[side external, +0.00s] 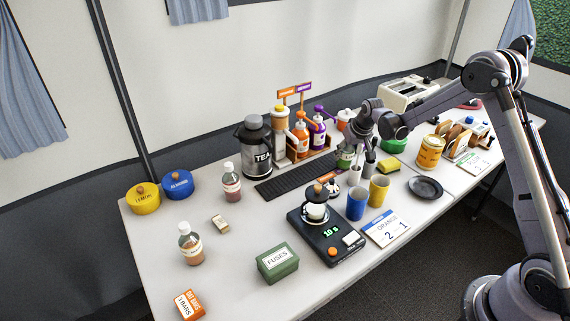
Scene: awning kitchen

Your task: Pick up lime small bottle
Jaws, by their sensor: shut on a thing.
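The lime small bottle (344,158), with a green label, is at the back middle of the table, by the right end of the dark drip mat. My gripper (360,170) points down at it from the right, with its fingers shut on it. The fingers and wrist hide much of the bottle, and I cannot tell whether its base touches the table. Two similar small bottles stand on the left: one with reddish contents (232,186) and one with amber contents (190,247).
Close in front stand blue (356,204) and yellow (380,190) cups and a black scale (326,240) bearing a cup. Syrup bottles (301,137) in a rack and a tea urn (254,150) stand behind. A dark plate (425,188) lies right.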

